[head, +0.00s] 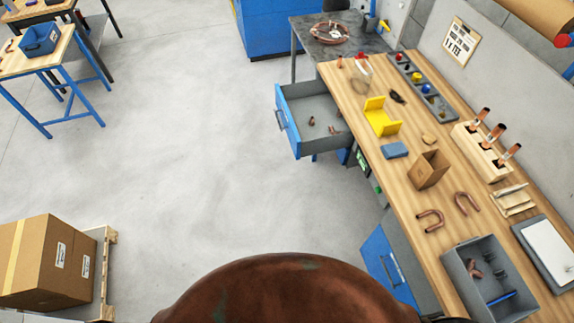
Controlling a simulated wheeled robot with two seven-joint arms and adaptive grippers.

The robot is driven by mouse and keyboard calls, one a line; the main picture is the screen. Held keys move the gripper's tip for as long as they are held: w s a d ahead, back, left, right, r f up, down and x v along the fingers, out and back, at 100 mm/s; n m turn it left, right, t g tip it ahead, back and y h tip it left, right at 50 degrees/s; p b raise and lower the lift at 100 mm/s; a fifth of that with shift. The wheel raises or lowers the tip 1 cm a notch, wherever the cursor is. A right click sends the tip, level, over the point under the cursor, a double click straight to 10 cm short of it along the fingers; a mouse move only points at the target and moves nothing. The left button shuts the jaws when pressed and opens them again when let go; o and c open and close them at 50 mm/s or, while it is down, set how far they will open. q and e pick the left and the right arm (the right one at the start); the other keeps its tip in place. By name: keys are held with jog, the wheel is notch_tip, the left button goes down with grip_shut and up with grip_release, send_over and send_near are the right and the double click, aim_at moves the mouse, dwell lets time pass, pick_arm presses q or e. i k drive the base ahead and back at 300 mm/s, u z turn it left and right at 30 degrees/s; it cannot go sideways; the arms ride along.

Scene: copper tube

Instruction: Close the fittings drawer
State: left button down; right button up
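The fittings drawer (286,121) is pulled out from under the far part of the wooden workbench and juts left over the floor. It has a blue front with a pale handle (280,119) facing left, and a grey inside. A few small copper fittings (311,121) lie in it. Neither of my grippers is in view.
The wooden workbench (405,160) runs along the right, with a yellow bracket, copper bends and a grey bin (449,259) on it. A blue cabinet front (385,262) is below it. Cartons (40,262) stand on a pallet at lower left. The floor left of the drawer is clear.

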aim_at(296, 103)
jog(key=u, duration=0.25)
jog(key=i, duration=1)
jog(key=z, duration=0.4)
